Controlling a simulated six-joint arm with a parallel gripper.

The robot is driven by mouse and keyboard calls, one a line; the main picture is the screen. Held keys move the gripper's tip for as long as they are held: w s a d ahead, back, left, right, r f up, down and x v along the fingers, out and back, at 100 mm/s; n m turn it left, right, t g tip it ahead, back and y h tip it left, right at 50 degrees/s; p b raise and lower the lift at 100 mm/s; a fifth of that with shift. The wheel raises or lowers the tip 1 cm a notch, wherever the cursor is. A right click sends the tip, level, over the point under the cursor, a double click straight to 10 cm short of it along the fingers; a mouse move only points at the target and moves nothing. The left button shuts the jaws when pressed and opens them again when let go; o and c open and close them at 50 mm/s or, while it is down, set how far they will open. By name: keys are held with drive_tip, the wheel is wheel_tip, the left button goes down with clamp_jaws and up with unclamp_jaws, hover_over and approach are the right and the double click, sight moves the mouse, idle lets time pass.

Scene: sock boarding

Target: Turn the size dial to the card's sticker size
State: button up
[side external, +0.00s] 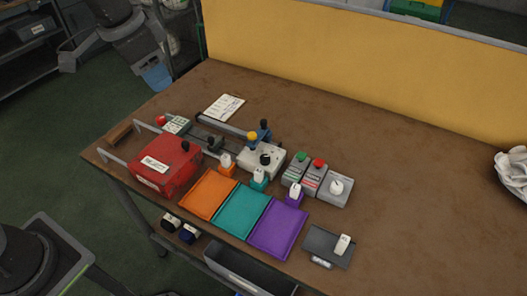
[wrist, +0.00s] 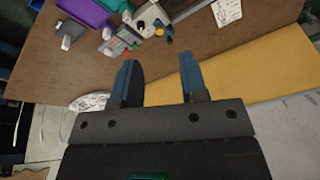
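My gripper (wrist: 158,72) is open and empty, with its two blue fingers apart in the wrist view. In the side external view it hangs beyond the table's back left corner, away from everything on the table, its blue finger (side external: 157,77) showing. A grey box with a round white knob (side external: 336,187) stands right of the red button box. A white unit with a black knob (side external: 265,159) stands behind the mats. I cannot tell which knob is the size dial, nor read its setting. A white printed sheet (side external: 225,107) lies at the back; its print and any sticker are too small to read.
A red box (side external: 167,165), orange (side external: 208,194), teal (side external: 242,210) and purple (side external: 277,230) mats fill the left and middle. Green-button (side external: 297,169) and red-button (side external: 315,176) boxes stand close together. A dark tray (side external: 318,241) is in front. The table's right half is mostly clear.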

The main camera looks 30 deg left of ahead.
drive_tip(key=w+d+f+m+g, duration=0.25)
drive_tip(key=w+d+f, duration=0.3)
drive_tip(key=w, duration=0.35)
drive_tip(key=m, duration=0.4)
approach(265, 157)
drive_tip(key=shift+g+y, duration=0.3)
drive_tip(key=shift+g, duration=0.05)
drive_tip(key=f, duration=0.9)
drive_tip(key=shift+w+d+f, duration=0.1)
drive_tip(key=shift+w+d, duration=0.1)
drive_tip(key=shift+w, duration=0.1)
drive_tip(key=c, duration=0.7)
